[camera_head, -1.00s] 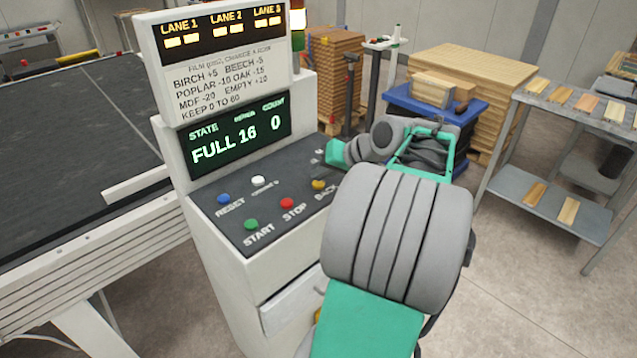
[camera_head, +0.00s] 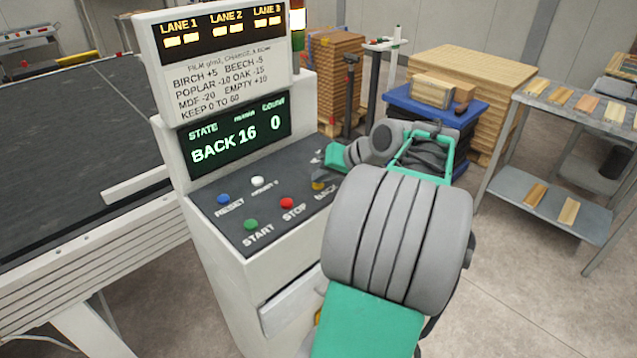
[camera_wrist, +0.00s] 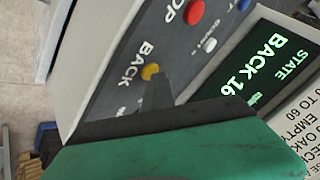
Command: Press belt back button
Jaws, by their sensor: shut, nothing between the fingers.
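The yellow BACK button (camera_head: 318,184) is on the dark sloped panel of the control console (camera_head: 255,244), partly covered by my gripper in the head view. The display (camera_head: 236,138) reads STATE BACK, 16, and count 0.
Close by are the red STOP (camera_head: 287,203), green START (camera_head: 251,224), blue RESET (camera_head: 223,199) and white (camera_head: 258,181) buttons. A wide dark belt (camera_head: 70,150) lies left. A shelf rack (camera_head: 550,195) with wood samples stands right. Open floor lies between.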

